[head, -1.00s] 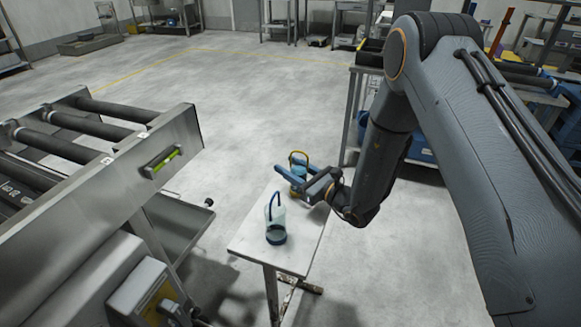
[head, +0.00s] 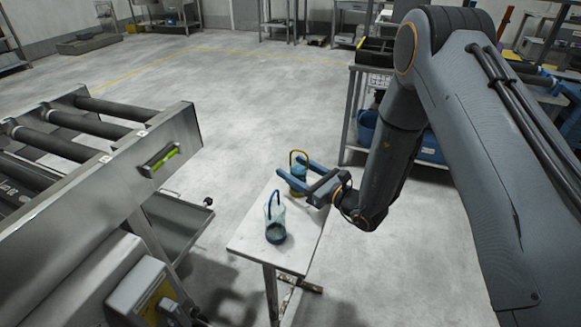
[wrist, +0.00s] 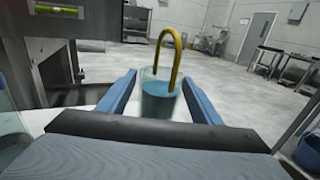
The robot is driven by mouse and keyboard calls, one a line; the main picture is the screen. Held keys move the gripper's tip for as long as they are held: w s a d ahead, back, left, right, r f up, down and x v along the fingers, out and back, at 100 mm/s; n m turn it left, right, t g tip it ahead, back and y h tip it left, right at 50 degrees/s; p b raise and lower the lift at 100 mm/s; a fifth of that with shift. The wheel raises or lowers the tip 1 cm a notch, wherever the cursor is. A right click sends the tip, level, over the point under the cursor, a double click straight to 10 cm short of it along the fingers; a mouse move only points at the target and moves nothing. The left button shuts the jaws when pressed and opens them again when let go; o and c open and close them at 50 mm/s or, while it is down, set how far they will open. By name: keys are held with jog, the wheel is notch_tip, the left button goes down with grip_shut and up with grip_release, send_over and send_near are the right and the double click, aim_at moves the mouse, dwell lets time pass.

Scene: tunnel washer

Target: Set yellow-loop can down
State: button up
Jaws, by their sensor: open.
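The yellow-loop can (head: 298,178) stands upright on the far part of the small white table (head: 254,243). It is a clear cup with bluish contents and a yellow loop on top; it also shows in the wrist view (wrist: 160,101). My gripper (head: 293,170) is open, its two blue fingers pointing toward the can. In the wrist view the can stands ahead between the fingers, with a gap on each side. A second can with a dark blue loop (head: 275,222) stands nearer on the same table.
A steel roller conveyor (head: 100,215) with a green level vial (head: 160,160) stands left of the table. A rack with a blue bin (head: 428,148) stands at the right. Open floor (head: 240,105) lies beyond the table.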

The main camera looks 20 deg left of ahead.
aim_at(305, 174)
jog(key=b+v, duration=0.1)
jog(key=v, duration=0.8)
jog(key=shift+s+d, duration=0.15)
jog(key=shift+d, duration=0.1)
jog(key=shift+r, duration=0.1)
jog(key=s+d+r+n+g+h, duration=0.3)
jog(key=s+n+g, duration=0.35)
jog(key=s, duration=0.35)
jog(key=s+d+r+n+g+h, duration=0.2)
jog(key=s+d+r+n+g, duration=0.1)
jog(key=s+n+g, duration=0.5)
jog(key=s+d+r+n+t+h, duration=0.1)
jog(key=d+n+t+h, duration=0.2)
jog(key=d, duration=0.9)
jog(key=s+d+r+n+t+h, duration=0.1)
jog(key=s+d+n+t+h, duration=0.1)
jog(key=d+n+h, duration=0.3)
jog(key=d+t+h, duration=0.1)
jog(key=d+h, duration=0.2)
jog(key=d, duration=0.4)
jog(key=shift+r, duration=0.4)
jog(key=shift+n, duration=0.25)
